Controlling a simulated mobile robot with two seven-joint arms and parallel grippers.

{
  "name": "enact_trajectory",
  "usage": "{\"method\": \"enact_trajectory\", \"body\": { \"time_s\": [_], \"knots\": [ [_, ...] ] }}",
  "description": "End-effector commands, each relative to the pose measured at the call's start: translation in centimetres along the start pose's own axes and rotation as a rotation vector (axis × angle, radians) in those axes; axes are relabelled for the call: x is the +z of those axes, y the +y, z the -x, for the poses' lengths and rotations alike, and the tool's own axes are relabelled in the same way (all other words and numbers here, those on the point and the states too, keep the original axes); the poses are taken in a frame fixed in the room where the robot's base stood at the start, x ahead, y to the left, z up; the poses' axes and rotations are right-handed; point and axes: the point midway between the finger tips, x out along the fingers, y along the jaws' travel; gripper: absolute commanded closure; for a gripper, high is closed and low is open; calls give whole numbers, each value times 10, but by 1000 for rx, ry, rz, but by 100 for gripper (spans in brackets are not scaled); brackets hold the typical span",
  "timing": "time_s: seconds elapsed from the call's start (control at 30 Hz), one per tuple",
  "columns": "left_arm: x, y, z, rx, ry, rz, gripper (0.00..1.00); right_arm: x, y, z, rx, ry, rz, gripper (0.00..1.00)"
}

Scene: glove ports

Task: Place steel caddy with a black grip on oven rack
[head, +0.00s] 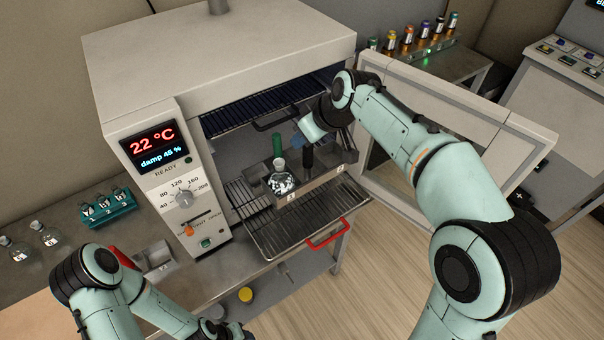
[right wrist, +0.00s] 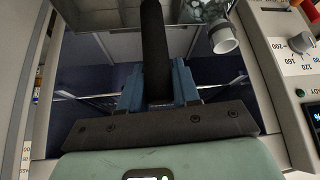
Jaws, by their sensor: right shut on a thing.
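The steel caddy (head: 318,181) is a shallow metal carrier with an upright black grip (head: 308,158), in the oven's open front. My right gripper (head: 307,143) is shut on the black grip; in the right wrist view its blue fingers (right wrist: 158,85) clasp the grip (right wrist: 154,45) from both sides. The caddy holds a flask (head: 282,182) and a green-topped item (head: 277,147). The pulled-out oven rack (head: 290,234), with a red handle (head: 328,233), lies below it. I cannot tell whether the caddy touches the rack. My left arm is at the lower left; its fingers are not clear.
The oven (head: 215,60) has its door (head: 450,115) swung open to the right, near my right arm. An upper rack with a black handle (head: 275,118) lies above. A teal vial holder (head: 108,207) and flasks (head: 45,234) stand on the left bench.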

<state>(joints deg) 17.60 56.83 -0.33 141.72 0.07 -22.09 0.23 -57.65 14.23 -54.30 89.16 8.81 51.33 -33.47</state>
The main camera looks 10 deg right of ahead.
Motion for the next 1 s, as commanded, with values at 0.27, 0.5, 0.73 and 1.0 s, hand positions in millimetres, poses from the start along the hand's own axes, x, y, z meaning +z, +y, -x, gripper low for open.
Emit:
{"method": "enact_trajectory", "body": {
  "time_s": [0.27, 0.5, 0.73, 1.0],
  "knots": [
    [0, 0, 0, 0, 0, 0, 57, 36, 0, -57, 2, -1, -1, 100],
    [2, -1, -1, -1, -2, 1, 57, 47, 0, -76, 1, 3, 0, 100],
    [10, -7, -9, -4, -11, 4, 57, 68, 0, -104, 1, -1, -3, 100],
    [10, -7, -9, -4, -12, 5, 57, 68, 0, -109, 2, 4, 1, 100]
  ]
}}
